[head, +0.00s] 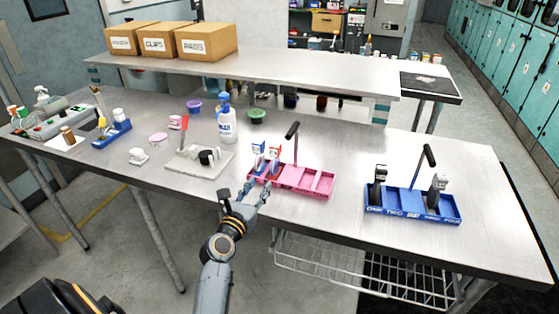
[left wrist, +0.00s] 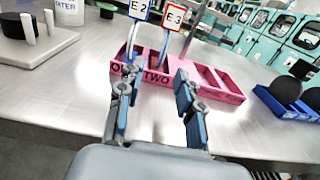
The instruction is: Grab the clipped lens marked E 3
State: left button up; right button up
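The lens clip marked E 3, with a red-bordered tag, stands upright in the pink rack in the head view (head: 276,155) and the left wrist view (left wrist: 174,18). Beside it on the left stands a blue-tagged clip marked E 2 (left wrist: 139,9). The pink rack (head: 318,185) has a black-topped handle and front labels ONE and TWO; E 3 appears to stand behind TWO. My left gripper (left wrist: 157,108) is open and empty at the table's front edge, just short of the rack. The lower part of E 3 is hard to make out. My right gripper is not in view.
A blue rack (head: 411,206) with two dark pieces and a handle stands to the right. A pale board (head: 187,168) with small items and a water bottle (head: 227,125) stand left of the pink rack. Bare tabletop lies between the racks.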

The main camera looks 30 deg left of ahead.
aim_at(276, 162)
pick_arm(q)
jog(key=b+x, duration=0.2)
jog(key=x, duration=0.4)
jog(key=shift+w, duration=0.4)
jog(key=shift+w+a, duration=0.1)
jog(key=shift+w, duration=0.35)
jog(key=b+x, duration=0.2)
jog(key=x, duration=0.1)
jog(key=b+x, duration=0.1)
jog(key=shift+w+d, duration=0.2)
jog(key=shift+w, duration=0.3)
jog(key=shift+r, duration=0.2)
jog(key=shift+c, duration=0.2)
grip_shut()
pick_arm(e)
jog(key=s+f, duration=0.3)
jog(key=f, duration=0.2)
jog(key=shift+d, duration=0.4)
